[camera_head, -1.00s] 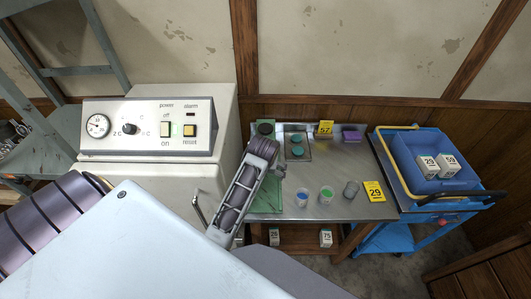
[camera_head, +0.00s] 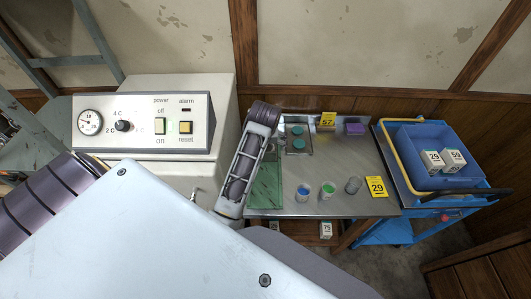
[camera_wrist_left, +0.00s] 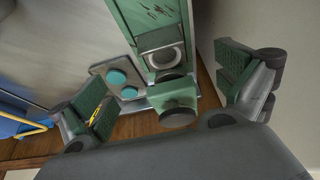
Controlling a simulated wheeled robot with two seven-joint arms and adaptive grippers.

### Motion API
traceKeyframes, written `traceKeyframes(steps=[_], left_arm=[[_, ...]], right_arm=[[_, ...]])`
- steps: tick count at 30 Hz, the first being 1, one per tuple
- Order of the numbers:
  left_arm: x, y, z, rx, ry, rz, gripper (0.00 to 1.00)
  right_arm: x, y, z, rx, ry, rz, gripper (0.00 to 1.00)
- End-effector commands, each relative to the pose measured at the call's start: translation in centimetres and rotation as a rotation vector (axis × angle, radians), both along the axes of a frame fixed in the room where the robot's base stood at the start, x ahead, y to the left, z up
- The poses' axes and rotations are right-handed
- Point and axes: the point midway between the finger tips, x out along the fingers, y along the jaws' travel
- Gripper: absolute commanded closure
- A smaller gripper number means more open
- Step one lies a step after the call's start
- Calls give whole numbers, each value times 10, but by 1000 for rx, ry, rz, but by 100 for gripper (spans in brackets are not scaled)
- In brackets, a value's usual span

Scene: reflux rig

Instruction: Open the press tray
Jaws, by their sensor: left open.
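The green press (camera_head: 266,186) stands on the metal bench, partly hidden behind my left arm in the head view. In the left wrist view its green column (camera_wrist_left: 140,15) shows, with a round dark disc and a green block with a black knob (camera_wrist_left: 178,119) below. A grey plate with two teal discs (camera_head: 298,143) lies beside it; it also shows in the left wrist view (camera_wrist_left: 112,72). My left gripper (camera_head: 264,112) is over the press. In the left wrist view its pads (camera_wrist_left: 168,88) are wide apart with the green block between them, not visibly touching. My right gripper is out of view.
The bench (camera_head: 335,205) holds several small cups, yellow number cards (camera_head: 376,187) and a purple block (camera_head: 354,129). A blue cart (camera_head: 430,150) with white boxes stands at right. A control console (camera_head: 145,122) stands at left, close to my arm.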

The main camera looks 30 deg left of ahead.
Motion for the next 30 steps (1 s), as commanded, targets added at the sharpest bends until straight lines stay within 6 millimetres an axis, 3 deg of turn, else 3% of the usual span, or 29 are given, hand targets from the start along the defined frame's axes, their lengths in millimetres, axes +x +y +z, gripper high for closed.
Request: traceKeyframes(steps=[8,30], left_arm=[[6,4,-19,1,2,-1,0],[33,20,-94,0,2,-1,0]], right_arm=[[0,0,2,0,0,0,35],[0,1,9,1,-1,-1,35]])
